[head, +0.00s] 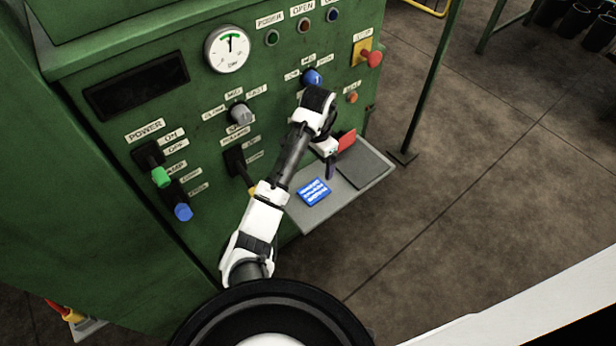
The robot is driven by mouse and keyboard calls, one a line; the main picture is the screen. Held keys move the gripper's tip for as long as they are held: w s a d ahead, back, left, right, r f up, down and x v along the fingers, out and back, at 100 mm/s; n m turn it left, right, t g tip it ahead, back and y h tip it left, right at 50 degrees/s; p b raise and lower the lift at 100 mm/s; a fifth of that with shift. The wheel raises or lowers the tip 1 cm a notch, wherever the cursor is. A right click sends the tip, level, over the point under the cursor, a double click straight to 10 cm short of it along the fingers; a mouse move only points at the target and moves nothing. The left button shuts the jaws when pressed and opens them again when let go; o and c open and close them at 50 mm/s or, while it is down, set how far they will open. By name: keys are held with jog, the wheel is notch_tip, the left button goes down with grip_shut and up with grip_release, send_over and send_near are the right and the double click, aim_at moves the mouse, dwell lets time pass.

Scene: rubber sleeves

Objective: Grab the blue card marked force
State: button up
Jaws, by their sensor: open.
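The blue card (315,191) with white print lies on the grey shelf (318,213) at the front of the green machine. The print is too small to read, so I cannot tell whether it says force. My gripper (331,172) is open and points down, just above and to the right of the blue card in the picture. It appears apart from the card. My wrist hides part of the shelf's back.
A red card (347,140) stands near my gripper, and a dark flat pad (363,164) lies on the shelf's right part. The green machine's panel (215,115) with knobs, levers and a gauge rises behind. A dark post (428,90) stands to the right.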

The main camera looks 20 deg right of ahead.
jog(key=b, duration=0.6)
send_over(314, 191)
jog(key=f, duration=0.8)
jog(key=shift+w+d+f, duration=0.15)
jog(key=shift+w+f, duration=0.05)
jog(key=shift+w, duration=0.05)
jog(key=shift+s+f+p, duration=0.2)
jog(key=shift+f+p, duration=0.4)
jog(key=shift+f, duration=2.05)
jog(key=c, duration=1.1)
jog(key=shift+o, duration=0.2)
jog(key=shift+r, duration=0.1)
